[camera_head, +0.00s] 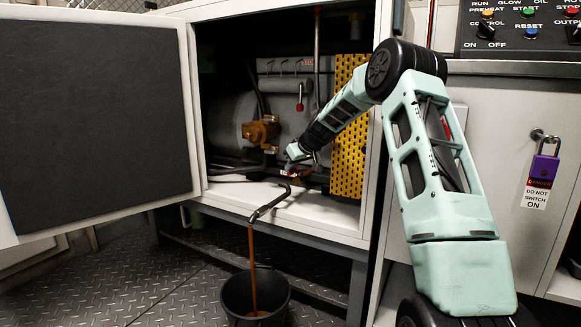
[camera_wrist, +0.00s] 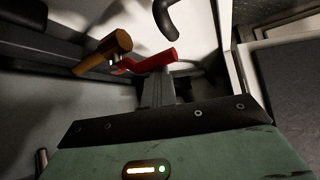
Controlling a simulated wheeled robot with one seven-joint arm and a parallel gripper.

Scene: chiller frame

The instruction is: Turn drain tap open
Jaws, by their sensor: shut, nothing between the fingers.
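The drain tap has a red lever handle (camera_wrist: 152,62) on a brass body (camera_wrist: 104,53) in the wrist view. In the head view a small red part of the handle (camera_head: 289,173) shows at my gripper, low in the open cabinet. My gripper (camera_wrist: 155,76) is shut and empty, its fingertips right at the red handle; I cannot tell whether they touch it. A bent drain pipe (camera_head: 268,204) comes out over the cabinet's front edge. A brown stream (camera_head: 252,265) runs from it into a black bucket (camera_head: 232,296) on the floor.
The dark-lined cabinet door (camera_head: 95,120) stands open at left. A yellow perforated panel (camera_head: 349,130) stands close beside my forearm. Inside are a brass fitting (camera_head: 262,131) and a red-knobbed lever (camera_head: 300,104). A purple padlock (camera_head: 544,168) hangs at right.

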